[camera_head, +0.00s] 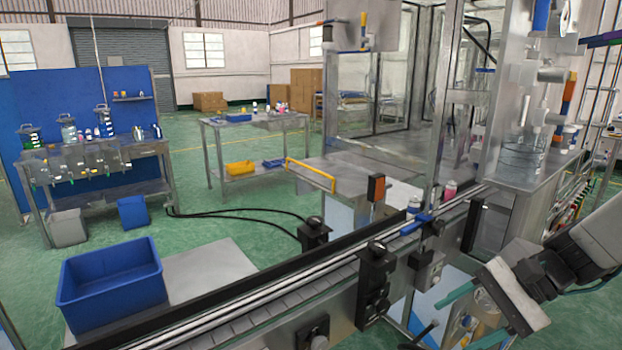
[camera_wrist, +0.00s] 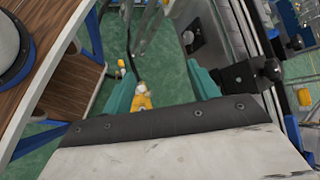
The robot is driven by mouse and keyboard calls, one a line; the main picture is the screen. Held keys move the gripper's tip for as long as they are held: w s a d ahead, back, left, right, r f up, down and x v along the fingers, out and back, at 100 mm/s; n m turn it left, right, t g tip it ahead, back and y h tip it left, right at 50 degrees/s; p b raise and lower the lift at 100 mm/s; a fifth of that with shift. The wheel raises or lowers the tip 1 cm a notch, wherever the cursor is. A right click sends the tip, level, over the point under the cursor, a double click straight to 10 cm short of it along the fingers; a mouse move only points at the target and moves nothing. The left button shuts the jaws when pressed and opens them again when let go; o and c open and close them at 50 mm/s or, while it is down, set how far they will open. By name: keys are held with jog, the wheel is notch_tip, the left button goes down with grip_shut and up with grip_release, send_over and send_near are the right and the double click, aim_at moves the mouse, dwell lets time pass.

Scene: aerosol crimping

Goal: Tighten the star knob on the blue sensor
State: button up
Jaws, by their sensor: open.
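My gripper (camera_head: 447,322) is at the lower right, on the near side of the conveyor and apart from the blue part. In the wrist view my gripper (camera_wrist: 160,72) shows two teal fingers spread apart with nothing between them. Black knobs (camera_wrist: 232,82) show to the right of the fingers there. The blue sensor is not clear in that view.
The conveyor (camera_head: 290,300) runs diagonally across the front. A dark clamp block (camera_head: 374,280) juts from its near side. A steel machine (camera_head: 520,165) stands at the right. A blue bin (camera_head: 112,285) is at the left. A wooden surface (camera_wrist: 62,60) fills the wrist view's left.

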jog(key=s+d+r+n+h, duration=0.1)
jog(key=s+r+n+h, duration=0.2)
jog(key=s+n+h, duration=0.2)
jog(key=s+r+n+t+h, duration=0.1)
jog(key=s+r+n+h, duration=0.3)
jog(key=s, duration=0.3)
jog(key=shift+s+d+r+n+h, duration=0.25)
jog(key=shift+s+d+n+h, duration=0.1)
jog(key=shift+n+h, duration=0.2)
dwell(0.8)
